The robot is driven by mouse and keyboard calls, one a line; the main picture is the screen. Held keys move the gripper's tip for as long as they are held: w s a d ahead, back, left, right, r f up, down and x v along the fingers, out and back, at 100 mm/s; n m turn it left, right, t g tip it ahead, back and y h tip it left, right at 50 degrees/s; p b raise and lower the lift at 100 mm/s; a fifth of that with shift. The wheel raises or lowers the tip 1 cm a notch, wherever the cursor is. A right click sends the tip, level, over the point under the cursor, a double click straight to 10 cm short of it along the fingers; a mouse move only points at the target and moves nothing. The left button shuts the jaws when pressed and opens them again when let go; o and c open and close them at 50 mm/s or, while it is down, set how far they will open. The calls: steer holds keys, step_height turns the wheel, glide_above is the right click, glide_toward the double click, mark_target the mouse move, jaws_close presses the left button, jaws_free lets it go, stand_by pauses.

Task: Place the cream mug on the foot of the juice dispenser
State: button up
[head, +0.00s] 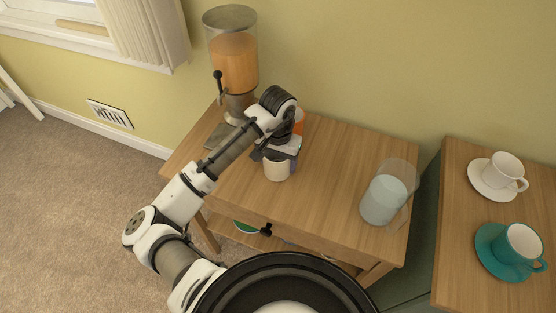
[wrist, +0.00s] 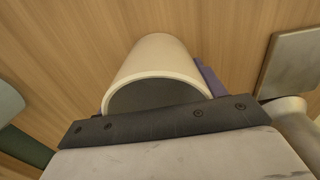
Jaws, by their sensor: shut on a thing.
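The cream mug (head: 277,170) is below my gripper (head: 276,156) over the wooden side table. My gripper is shut on it. In the wrist view the mug (wrist: 160,58) lies just beyond the dark gripper bar (wrist: 160,122), with its open rim facing the camera. I cannot tell whether its base touches the table. The juice dispenser (head: 234,62), with orange juice and a black tap, stands at the table's back left. Its grey square foot (head: 216,137) is left of the mug and partly hidden by my arm. The foot (wrist: 297,62) shows empty at right in the wrist view.
A glass jug (head: 386,195) stands at the right of the side table (head: 330,150). A white cup (head: 505,168) and a teal cup (head: 520,243) sit on saucers on another table. An orange thing (head: 299,123) shows partly behind my wrist. A purple strip (wrist: 209,78) shows beside the mug.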

steer(key=o, duration=1.2)
steer(key=shift+c, duration=0.2)
step_height(320, 180, up, 12)
steer(key=shift+r+b, duration=0.15)
steer(key=shift+b, duration=0.2)
